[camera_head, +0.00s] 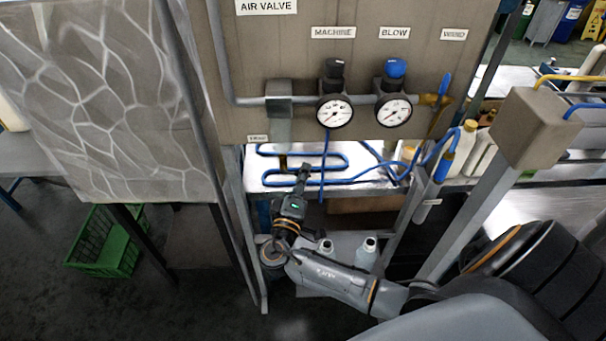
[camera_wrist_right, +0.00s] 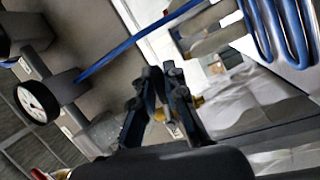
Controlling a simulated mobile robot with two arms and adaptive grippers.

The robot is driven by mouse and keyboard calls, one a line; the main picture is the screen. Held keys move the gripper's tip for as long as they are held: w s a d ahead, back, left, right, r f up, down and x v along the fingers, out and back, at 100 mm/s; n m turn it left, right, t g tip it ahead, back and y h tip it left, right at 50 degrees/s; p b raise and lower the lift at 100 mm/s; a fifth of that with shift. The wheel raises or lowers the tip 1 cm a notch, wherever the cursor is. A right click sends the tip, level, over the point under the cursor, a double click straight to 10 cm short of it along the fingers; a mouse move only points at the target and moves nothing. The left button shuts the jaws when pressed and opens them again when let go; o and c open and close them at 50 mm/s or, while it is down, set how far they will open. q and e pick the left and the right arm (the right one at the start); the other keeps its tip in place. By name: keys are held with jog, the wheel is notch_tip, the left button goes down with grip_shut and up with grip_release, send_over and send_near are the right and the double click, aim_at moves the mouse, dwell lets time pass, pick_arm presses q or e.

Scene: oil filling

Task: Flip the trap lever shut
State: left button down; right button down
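The grey metal trap (camera_head: 280,108) hangs on the panel's pipe at the left, beside a small label (camera_head: 258,138) that seems to read TRAP. A small brass-coloured part (camera_head: 283,161) shows at its lower end; the lever's position is too small to tell. My right gripper (camera_head: 304,170) is just below and to the right of that part, pointing up towards the panel. In the right wrist view its fingers (camera_wrist_right: 162,70) lean together at the tips, with nothing clearly held. A yellowish part (camera_wrist_right: 198,102) shows behind them; contact cannot be told. My left gripper is not in view.
Two gauges (camera_head: 335,112) (camera_head: 394,110) sit on the panel, with black and blue knobs above. Blue hose loops (camera_head: 300,182) lie just behind the gripper. White bottles (camera_head: 366,254) stand below near my forearm. A metal post (camera_head: 245,225) rises at the left; a green crate (camera_head: 106,243) is on the floor.

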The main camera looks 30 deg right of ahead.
jog(key=shift+r+n, duration=0.25)
jog(key=shift+n, duration=0.55)
jog(key=shift+r+n+t, duration=0.45)
jog(key=shift+n+t, duration=0.15)
jog(key=shift+n, duration=0.4)
jog(key=c, duration=1.4)
grip_release()
jog(key=shift+s, duration=0.1)
jog(key=v, duration=1.2)
